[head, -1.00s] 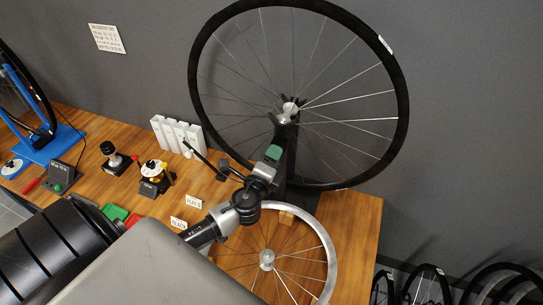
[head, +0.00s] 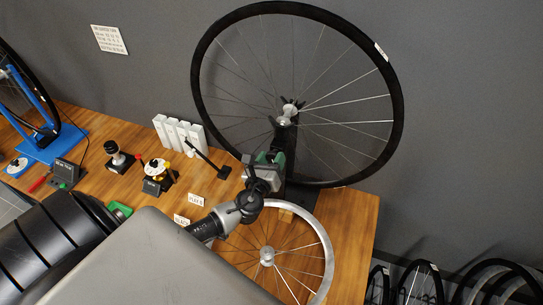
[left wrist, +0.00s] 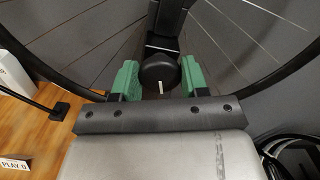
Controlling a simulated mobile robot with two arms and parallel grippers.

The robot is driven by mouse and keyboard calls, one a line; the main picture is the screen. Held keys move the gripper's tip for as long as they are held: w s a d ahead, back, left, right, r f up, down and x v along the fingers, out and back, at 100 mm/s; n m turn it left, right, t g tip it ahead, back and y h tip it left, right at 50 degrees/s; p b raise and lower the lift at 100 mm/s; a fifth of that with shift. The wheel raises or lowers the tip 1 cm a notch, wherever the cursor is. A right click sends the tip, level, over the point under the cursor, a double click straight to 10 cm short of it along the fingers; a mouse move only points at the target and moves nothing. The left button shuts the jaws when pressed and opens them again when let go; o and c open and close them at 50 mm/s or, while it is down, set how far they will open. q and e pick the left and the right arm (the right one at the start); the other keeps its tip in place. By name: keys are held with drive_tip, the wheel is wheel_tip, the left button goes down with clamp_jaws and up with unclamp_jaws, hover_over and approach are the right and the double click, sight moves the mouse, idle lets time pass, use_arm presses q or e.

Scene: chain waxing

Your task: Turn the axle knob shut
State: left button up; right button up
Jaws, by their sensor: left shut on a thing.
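The axle knob (left wrist: 158,70) is a dark round knob with a white mark pointing down toward my gripper in the left wrist view. It sits on the black stand (left wrist: 170,22) that holds the large black-rimmed wheel (head: 397,110). My left gripper (head: 270,157) is at the front of this stand, below the hub. Its green fingers are on either side of the knob in the left wrist view (left wrist: 158,78), shut on it. In the head view the gripper hides the knob. My right gripper is not in view.
A silver-rimmed wheel (head: 329,250) lies on the wooden bench (head: 358,215) below my left arm. A gauge (head: 157,168), a black-topped device (head: 117,156), white blocks (head: 180,132) and a black lever (head: 205,158) stand to the left. Tyres (head: 415,280) are at lower right.

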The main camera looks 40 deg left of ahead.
use_arm(q)
drive_tip(key=shift+m+p, duration=0.65)
drive_tip(key=shift+m, duration=0.95)
drive_tip(key=shift+f, duration=0.1)
drive_tip(key=o, duration=0.9)
drive_tip(key=shift+s, duration=0.15)
drive_tip(key=b+v, duration=0.1)
drive_tip(key=v, duration=0.9)
drive_tip(key=shift+s+b, duration=0.3)
drive_tip(key=shift+b, duration=0.1)
